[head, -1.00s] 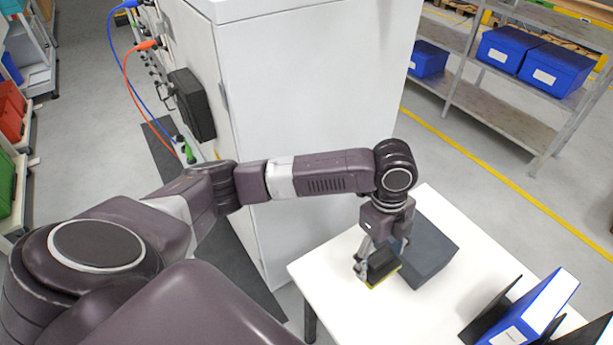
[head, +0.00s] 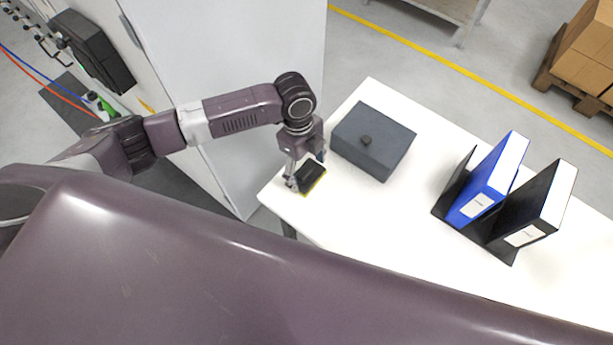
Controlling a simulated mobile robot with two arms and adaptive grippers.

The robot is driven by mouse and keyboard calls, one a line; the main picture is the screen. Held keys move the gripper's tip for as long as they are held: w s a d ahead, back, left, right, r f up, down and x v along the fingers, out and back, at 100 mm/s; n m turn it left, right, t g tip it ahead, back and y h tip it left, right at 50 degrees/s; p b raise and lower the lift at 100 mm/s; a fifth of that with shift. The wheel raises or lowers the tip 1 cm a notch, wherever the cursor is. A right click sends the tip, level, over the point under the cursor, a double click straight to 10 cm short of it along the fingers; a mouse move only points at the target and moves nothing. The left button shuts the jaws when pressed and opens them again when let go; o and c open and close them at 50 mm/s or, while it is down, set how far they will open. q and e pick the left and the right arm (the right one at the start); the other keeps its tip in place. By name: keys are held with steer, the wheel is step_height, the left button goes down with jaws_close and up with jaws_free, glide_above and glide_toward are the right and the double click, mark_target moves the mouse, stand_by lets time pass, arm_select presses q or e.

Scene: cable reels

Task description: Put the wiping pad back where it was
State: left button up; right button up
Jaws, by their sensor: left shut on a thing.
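The wiping pad (head: 312,177) is a small black block with a yellow-green underside. My left gripper (head: 305,172) is shut on it. The pad is over the near left part of the white table (head: 345,225), just left of a dark grey box. I cannot tell whether its underside touches the table. My right gripper is not in view.
A blue binder (head: 487,180) and a black binder (head: 535,205) stand in a black holder at the right. The table between box and binders is clear. A tall white cabinet (head: 235,60) is behind my left arm.

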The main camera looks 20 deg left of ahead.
mark_target(307, 181)
arm_select(q)
steer(key=shift+f, duration=0.65)
steer(key=shift+d+f, duration=0.1)
steer(key=shift+f, duration=0.6)
step_height(307, 181, down, 3)
steer(key=shift+f+p, duration=0.15)
steer(key=shift+p, duration=0.15)
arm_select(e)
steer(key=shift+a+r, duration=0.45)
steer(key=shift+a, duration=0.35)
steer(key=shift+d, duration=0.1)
arm_select(q)
steer(key=o, duration=1)
steer(key=shift+f, duration=0.1)
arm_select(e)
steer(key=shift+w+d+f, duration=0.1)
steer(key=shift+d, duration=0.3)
